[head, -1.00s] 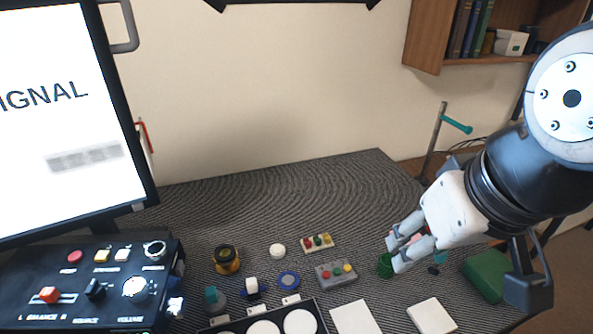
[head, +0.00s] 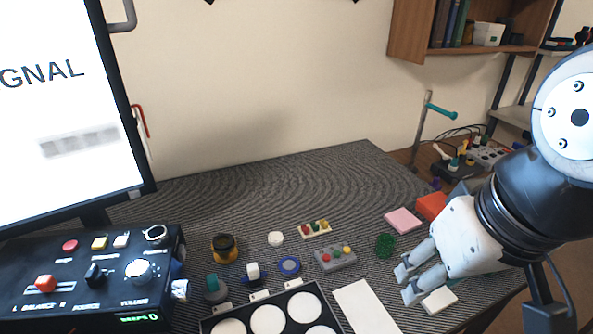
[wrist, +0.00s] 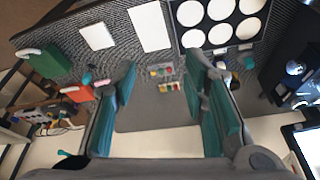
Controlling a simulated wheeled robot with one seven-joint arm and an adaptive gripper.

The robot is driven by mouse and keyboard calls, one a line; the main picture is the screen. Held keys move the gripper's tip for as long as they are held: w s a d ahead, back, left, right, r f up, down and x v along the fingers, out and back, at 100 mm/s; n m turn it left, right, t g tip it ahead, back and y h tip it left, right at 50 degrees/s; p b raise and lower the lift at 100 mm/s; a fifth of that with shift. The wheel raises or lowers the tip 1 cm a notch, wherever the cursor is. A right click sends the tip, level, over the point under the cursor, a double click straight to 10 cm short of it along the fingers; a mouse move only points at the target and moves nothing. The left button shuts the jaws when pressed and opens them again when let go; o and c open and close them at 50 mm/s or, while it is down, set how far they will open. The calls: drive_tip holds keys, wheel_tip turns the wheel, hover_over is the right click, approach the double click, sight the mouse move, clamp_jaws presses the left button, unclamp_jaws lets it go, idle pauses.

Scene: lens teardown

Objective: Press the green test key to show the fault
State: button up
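Two small key blocks lie mid-table in the head view. The grey block (head: 337,258) carries red, green and yellow round keys, its green key (head: 337,252) in the middle. The cream block (head: 315,229) behind it also has red, green and yellow keys. Both show between my fingers in the wrist view, the grey one (wrist: 160,71) and the cream one (wrist: 169,87). I cannot tell from the pictures which green key is the test key. My gripper (head: 406,283) is open and empty, above the table to the right of both blocks. The monitor (head: 60,110) shows "GNAL" and a blurred grey bar.
A green mesh cup (head: 385,246) stands between the grey block and my gripper. A pink pad (head: 403,221) and red block (head: 432,206) lie behind. A black tray (head: 245,322) with white discs and a white sheet (head: 366,308) lie in front. The control console (head: 90,285) is left.

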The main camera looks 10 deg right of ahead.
drive_tip(key=shift+f, duration=0.4)
drive_tip(key=shift+c, duration=0.2)
clamp_jaws()
idle(0.8)
